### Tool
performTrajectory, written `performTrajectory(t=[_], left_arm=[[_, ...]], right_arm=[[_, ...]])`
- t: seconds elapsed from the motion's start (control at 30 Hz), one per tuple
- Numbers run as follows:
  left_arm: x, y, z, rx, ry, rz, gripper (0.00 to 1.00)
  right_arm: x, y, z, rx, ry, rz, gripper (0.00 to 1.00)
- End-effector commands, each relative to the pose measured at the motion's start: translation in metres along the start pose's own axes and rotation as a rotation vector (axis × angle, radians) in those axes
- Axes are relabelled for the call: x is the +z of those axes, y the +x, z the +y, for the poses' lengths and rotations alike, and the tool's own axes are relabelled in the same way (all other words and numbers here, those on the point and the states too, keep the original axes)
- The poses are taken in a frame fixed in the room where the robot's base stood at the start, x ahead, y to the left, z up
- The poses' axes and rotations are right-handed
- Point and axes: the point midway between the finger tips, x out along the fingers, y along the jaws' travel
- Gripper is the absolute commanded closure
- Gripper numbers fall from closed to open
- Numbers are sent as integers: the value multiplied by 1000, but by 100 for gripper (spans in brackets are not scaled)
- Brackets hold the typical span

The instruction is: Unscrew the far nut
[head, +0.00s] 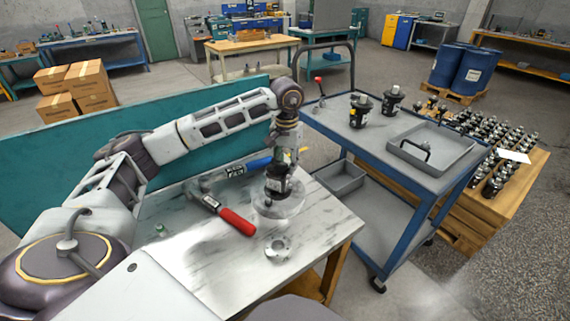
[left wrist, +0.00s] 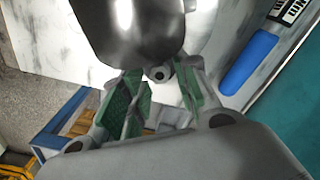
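A dark hydraulic motor (head: 277,183) stands upright on a round pale base (head: 292,210) on the workbench. My left gripper (head: 284,156) comes down from above at the motor's upper end. In the left wrist view the motor's dark rounded body (left wrist: 140,25) fills the top. A small dark round end with a hole (left wrist: 157,73), perhaps a nut or bolt, shows close to the fingertips. The green-padded fingers of the left gripper (left wrist: 158,95) are apart, with a gap between them. I cannot tell whether they touch anything. The far nut is not clearly visible in the head view. My right gripper is out of view.
A red-handled hammer (head: 232,218) and a blue-handled tool (head: 252,163) lie left of the motor. A metal flange (head: 278,250) lies in front. A blue cart (head: 345,135) with motors and a grey tray (head: 437,160) stands right. A teal panel (head: 60,165) borders the bench behind.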

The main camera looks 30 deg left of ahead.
Motion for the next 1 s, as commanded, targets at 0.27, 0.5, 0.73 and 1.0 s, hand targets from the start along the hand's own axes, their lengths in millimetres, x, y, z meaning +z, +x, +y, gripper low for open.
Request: performTrajectory(t=[0.27,0.5,0.73,1.0], left_arm=[[-1,0,2,0,0,1,70],[-1,0,2,0,12,1,70],[-1,0,2,0,115,1,70],[-1,0,2,-1,272,1,70]], right_arm=[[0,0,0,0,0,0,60],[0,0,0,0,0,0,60],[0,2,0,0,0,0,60],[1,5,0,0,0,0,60]])
